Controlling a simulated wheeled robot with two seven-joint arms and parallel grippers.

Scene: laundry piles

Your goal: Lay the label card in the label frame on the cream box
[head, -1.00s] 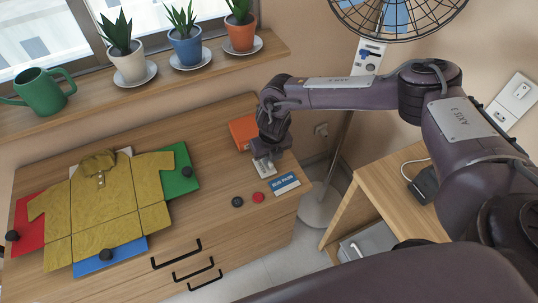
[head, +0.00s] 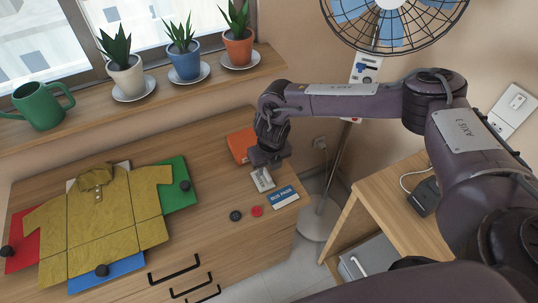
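My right gripper (head: 263,172) reaches down over the right end of the wooden dresser top, just in front of an orange box (head: 239,144). A small pale card-like piece (head: 262,180) shows right below the gripper. I cannot tell whether it is the label card, or whether it lies on the wood or sits between the fingers. The fingers are too small and dark to read as open or shut. No cream box or label frame can be made out. My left gripper is out of view.
A blue-and-white "BUS PASS" card (head: 284,196), a red disc (head: 257,211) and a black disc (head: 235,216) lie near the gripper. A mustard shirt (head: 103,222) lies spread over coloured panels at left. A fan (head: 388,20) stands behind; a wooden side table (head: 378,190) is at right.

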